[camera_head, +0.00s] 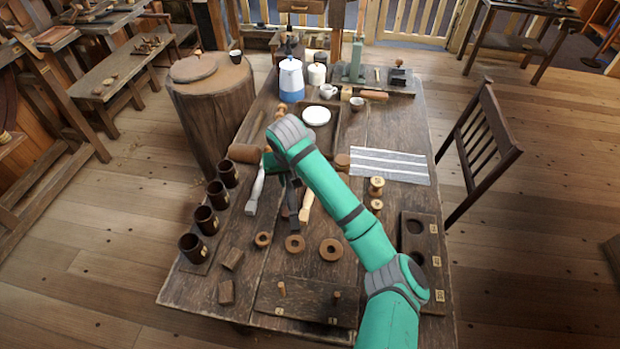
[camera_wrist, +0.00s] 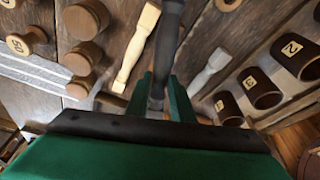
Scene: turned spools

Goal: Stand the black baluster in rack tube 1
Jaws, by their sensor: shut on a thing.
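The black baluster (camera_head: 292,207) shows below my arm in the head view, partly hidden by it. In the wrist view the black baluster (camera_wrist: 165,45) runs down between the green fingers of my gripper (camera_wrist: 166,97), which is shut on it. I cannot tell whether it is clear of the table. The tube rack stands along the table's left edge, with several dark tubes. Its nearest tube (camera_head: 193,247) has a label too small to read. In the wrist view, tube 2 (camera_wrist: 296,56) and tube 3 (camera_wrist: 263,90) are readable at right; tube 1 is not clearly seen.
A pale grey baluster (camera_head: 256,190) lies left of the black one and a light wood baluster (camera_head: 307,203) right of it. Wooden rings (camera_head: 295,244) and a pegged board (camera_head: 305,303) are nearer. Spools (camera_head: 376,187) and a striped cloth (camera_head: 390,164) are to the right.

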